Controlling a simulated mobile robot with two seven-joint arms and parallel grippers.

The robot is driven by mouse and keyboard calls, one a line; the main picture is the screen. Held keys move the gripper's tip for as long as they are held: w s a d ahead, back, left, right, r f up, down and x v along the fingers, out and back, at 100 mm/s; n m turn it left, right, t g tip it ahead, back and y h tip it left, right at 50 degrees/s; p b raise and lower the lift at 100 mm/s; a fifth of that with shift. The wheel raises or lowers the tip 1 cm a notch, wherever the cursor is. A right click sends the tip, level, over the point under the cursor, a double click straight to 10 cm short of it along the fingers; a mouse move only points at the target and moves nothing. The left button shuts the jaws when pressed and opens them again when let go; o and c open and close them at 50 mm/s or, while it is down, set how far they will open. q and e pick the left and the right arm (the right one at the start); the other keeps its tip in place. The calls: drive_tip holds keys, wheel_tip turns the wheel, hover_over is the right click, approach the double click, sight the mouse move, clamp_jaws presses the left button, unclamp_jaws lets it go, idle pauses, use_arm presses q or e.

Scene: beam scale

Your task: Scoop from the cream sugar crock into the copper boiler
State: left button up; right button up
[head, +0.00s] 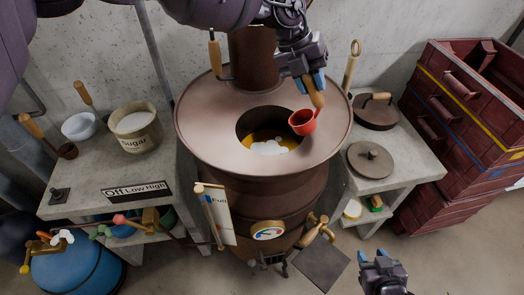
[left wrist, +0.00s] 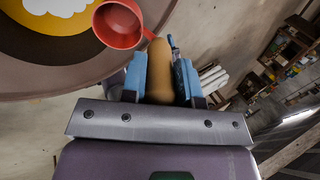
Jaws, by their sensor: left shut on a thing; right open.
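The copper boiler (head: 200,125) stands in the middle with a round opening in its top. Yellow-orange liquid with a white heap (head: 270,147) shows inside. My left gripper (head: 313,84) is shut on the wooden handle of a red scoop (head: 302,123), above the right side of the boiler's opening. In the left wrist view, the scoop's bowl (left wrist: 118,24) looks empty, beside the opening's edge. The cream sugar crock (head: 137,139), full of white sugar, stands on the left counter. My right gripper (head: 381,266) is open and empty at the lower right.
A white bowl (head: 79,126) and a dark ladle (head: 66,151) are on the left counter (head: 85,185). A round lid (head: 370,160) and a dark pan (head: 376,112) are on the right counter. Red crates (head: 460,120) stack at far right. A blue tank (head: 75,270) is lower left.

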use_arm(q)
drive_tip(key=shift+o, duration=1.3)
drive_tip(key=shift+c, duration=1.3)
drive_tip(key=shift+r, duration=3.55)
